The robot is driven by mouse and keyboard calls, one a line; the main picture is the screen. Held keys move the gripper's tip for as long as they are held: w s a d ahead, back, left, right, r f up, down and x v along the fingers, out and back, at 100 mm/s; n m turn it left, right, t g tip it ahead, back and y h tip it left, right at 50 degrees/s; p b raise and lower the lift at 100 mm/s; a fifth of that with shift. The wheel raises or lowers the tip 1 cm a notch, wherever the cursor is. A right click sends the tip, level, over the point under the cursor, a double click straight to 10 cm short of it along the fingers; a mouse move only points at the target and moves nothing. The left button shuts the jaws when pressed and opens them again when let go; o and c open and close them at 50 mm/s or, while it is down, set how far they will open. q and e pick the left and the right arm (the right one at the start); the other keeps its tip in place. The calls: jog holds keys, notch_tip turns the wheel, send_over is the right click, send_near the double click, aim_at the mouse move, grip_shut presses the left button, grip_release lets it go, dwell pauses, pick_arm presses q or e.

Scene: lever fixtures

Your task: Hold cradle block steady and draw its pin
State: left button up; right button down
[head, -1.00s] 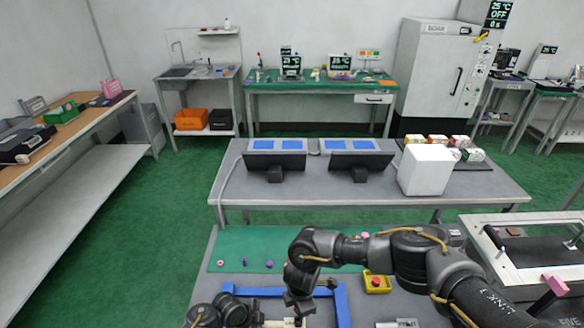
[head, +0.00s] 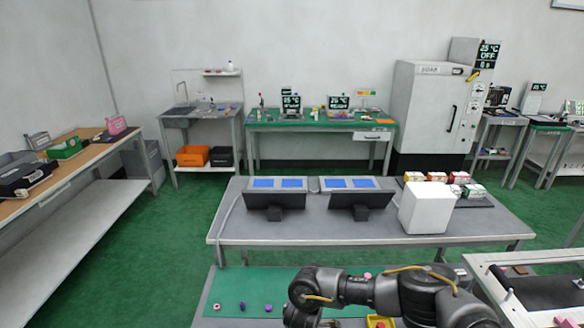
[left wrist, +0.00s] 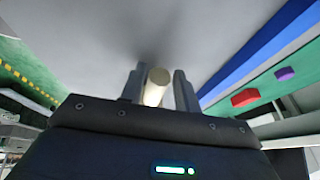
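In the left wrist view my left gripper (left wrist: 158,88) has its two dark fingers close on either side of a cream cylindrical rod (left wrist: 156,86). The rod sits between the fingers and appears gripped. It may be the pin, but I cannot tell for sure. The cradle block cannot be made out in either current view. My left arm is outside the head view. My right arm comes in from the right of the head view, and its gripper is cut off below the bottom edge.
A blue bar (left wrist: 262,52) runs beside the left gripper, with a red piece (left wrist: 245,97) and a purple piece (left wrist: 285,73) beyond it. In the head view small pieces lie on a green mat (head: 250,282). A yellow box (head: 380,321) sits near my right arm.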

pick_arm(q)
jog(key=o, duration=0.3)
jog(key=shift+o, duration=0.2)
jog(key=v, duration=1.2)
jog(key=shift+s, duration=0.1)
